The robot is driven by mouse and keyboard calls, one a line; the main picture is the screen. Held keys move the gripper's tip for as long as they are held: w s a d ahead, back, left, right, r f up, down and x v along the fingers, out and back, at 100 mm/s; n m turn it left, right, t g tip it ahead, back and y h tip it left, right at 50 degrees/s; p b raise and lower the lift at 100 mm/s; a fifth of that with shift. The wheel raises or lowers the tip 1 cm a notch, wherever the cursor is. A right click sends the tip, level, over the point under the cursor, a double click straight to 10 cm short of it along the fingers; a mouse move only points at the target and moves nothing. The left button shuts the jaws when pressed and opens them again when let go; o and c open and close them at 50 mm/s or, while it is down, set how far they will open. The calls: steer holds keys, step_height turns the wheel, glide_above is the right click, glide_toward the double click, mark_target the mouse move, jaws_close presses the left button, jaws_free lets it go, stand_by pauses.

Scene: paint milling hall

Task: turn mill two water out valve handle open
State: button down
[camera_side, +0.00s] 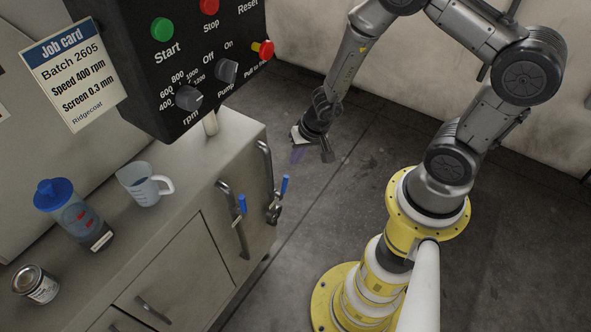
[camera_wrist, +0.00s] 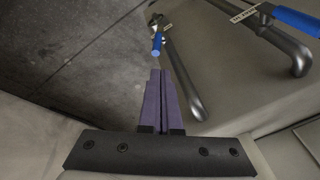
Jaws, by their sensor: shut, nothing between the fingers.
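Two valves with blue lever handles sit on the cabinet's end side. In the side view the nearer blue handle (camera_side: 242,205) and the farther blue handle (camera_side: 284,187) both point up. The wrist view shows one blue handle (camera_wrist: 157,43) just beyond my fingertips and another blue handle (camera_wrist: 297,20) at upper right. Each valve has a small tag, too small to read surely, so I cannot tell which is mill two's water out. My gripper (camera_side: 298,154) hangs above and beyond the farther handle. Its purple fingers (camera_wrist: 159,72) are shut, empty and apart from the handles.
Metal pipes (camera_side: 266,165) run along the cabinet (camera_side: 165,255). A black control box (camera_side: 185,60) with a job card (camera_side: 72,72) overhangs it. A jug (camera_side: 143,185), a blue-lidded bottle (camera_side: 75,215) and a tin (camera_side: 37,284) stand on top. The floor beside the cabinet is clear.

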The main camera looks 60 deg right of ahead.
step_height(320, 180, up, 7)
steer(key=w+d+r+m+t+y, duration=0.15)
steer(key=w+d+m+y, duration=0.4)
steer(key=w, duration=0.55)
steer(key=s+d+f+m+g+y, duration=0.1)
steer(key=s+d+m+g+y, duration=0.2)
steer(key=s+d+m+y, duration=0.65)
step_height(320, 180, down, 17)
steer(key=d+n+h, duration=0.1)
steer(key=n+h, duration=0.1)
steer(key=h, duration=0.1)
steer(key=a+r+x, duration=0.1)
steer(key=r+x, duration=0.1)
steer(key=x, duration=1)
steer(key=shift+s+a, duration=0.3)
steer(key=shift+a, duration=0.05)
